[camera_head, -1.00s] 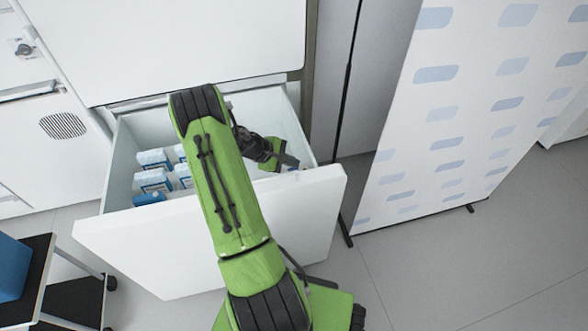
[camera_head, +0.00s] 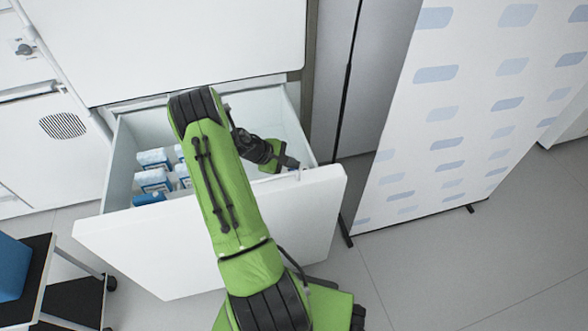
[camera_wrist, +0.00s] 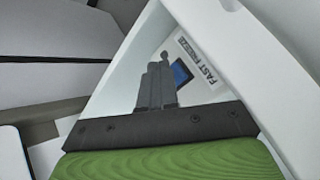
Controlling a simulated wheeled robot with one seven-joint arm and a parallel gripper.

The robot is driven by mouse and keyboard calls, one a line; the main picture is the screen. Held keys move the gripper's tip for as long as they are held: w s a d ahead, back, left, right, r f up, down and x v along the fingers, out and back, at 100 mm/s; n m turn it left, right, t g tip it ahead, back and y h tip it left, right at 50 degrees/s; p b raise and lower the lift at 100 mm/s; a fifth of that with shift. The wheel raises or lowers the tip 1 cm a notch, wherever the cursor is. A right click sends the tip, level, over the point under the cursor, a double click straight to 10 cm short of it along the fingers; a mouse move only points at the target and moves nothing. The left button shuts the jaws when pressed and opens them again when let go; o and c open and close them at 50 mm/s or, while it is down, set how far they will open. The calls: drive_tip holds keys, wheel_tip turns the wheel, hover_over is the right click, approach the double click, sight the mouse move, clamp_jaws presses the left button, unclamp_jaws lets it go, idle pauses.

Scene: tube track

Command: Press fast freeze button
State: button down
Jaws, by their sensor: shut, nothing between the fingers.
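The fast freeze button shows in the wrist view as a small blue square (camera_wrist: 181,72) on a white panel beside the printed label "FAST FREEZE" (camera_wrist: 197,62). My gripper (camera_wrist: 160,62) has its dark fingers together, with the tips just left of the button in the picture. Whether they touch it cannot be told. In the head view my gripper (camera_head: 292,163) is inside the open white drawer (camera_head: 225,235), at its front right corner. The button cannot be made out in the head view.
Several blue-and-white packages (camera_head: 153,180) lie in the drawer's left part. A white cabinet (camera_head: 170,45) stands above it. A patterned panel (camera_head: 450,110) stands to the right. A dark cart (camera_head: 70,300) with a blue box (camera_head: 12,268) is at lower left.

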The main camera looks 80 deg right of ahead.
drive_tip(key=shift+a+f, duration=0.15)
drive_tip(key=shift+f, duration=0.4)
drive_tip(key=shift+r, duration=0.25)
drive_tip(key=shift+d+r+p, duration=0.2)
drive_tip(key=shift+r+p, duration=0.55)
drive_tip(key=shift+r, duration=0.05)
wheel_tip(320, 180, up, 5)
drive_tip(key=p, duration=0.4)
drive_tip(key=shift+r, duration=0.1)
idle(0.4)
